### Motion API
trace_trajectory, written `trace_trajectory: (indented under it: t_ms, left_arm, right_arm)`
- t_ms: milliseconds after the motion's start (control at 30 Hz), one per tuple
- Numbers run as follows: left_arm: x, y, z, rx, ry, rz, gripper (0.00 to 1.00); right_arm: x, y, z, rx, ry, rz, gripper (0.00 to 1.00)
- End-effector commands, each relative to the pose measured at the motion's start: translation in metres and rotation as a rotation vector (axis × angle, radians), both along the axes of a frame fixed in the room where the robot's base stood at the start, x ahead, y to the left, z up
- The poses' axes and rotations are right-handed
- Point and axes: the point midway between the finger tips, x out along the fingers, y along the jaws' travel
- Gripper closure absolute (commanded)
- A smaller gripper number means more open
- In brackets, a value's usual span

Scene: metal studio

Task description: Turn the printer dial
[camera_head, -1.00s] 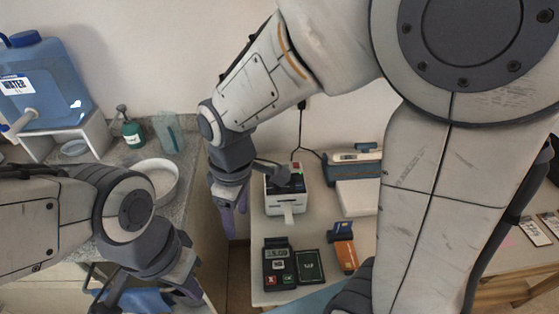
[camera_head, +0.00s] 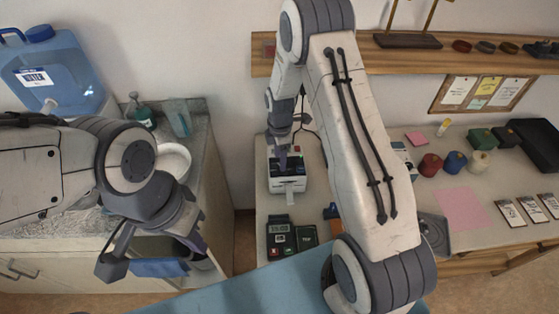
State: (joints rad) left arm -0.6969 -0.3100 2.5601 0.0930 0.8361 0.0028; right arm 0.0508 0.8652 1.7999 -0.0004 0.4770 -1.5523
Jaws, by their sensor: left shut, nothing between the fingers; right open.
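The small white printer (camera_head: 290,184) with a dark top stands on the right-hand table against the wall, with a pale paper strip at its front. My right gripper (camera_head: 283,156) reaches down at the printer's top from behind and is open, its purple fingers at the printer's upper edge. I cannot tell whether they touch it. The dial is not clearly visible; the gripper covers part of the top. My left gripper (camera_head: 194,243) is shut and empty, low in front of the left counter, well away from the printer.
A card terminal (camera_head: 281,238) and a dark card (camera_head: 307,238) lie in front of the printer. A shelf (camera_head: 462,62) juts out above. A blue water jug (camera_head: 52,72) and a white bowl (camera_head: 174,160) are left.

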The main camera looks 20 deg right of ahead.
Motion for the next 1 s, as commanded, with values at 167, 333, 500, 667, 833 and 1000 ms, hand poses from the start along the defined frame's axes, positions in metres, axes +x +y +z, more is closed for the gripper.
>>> trace_trajectory:
  t_ms: [167,333,500,667,833,1000]
  left_arm:
    - [0.000,0.000,0.009,0.000,0.000,0.000,1.00]
    - [0.000,0.000,0.010,0.000,0.000,-0.001,1.00]
    - [0.000,0.000,0.010,0.000,0.000,-0.001,1.00]
    - [0.000,0.000,0.010,0.000,0.000,-0.001,1.00]
    - [0.000,0.000,0.010,0.000,0.000,-0.001,1.00]
    - [0.000,0.000,0.009,0.000,0.000,-0.001,1.00]
  right_arm:
    - [-0.001,0.000,-0.023,0.000,0.002,0.000,0.37]
    - [0.000,0.000,-0.033,0.000,-0.001,-0.001,0.37]
    - [0.000,0.000,-0.034,0.000,-0.001,-0.001,0.37]
    - [0.000,0.000,-0.034,0.000,-0.001,-0.001,0.64]
    - [0.000,0.000,-0.033,0.000,-0.001,-0.001,1.00]
    - [0.000,0.000,-0.034,0.000,-0.001,-0.010,1.00]
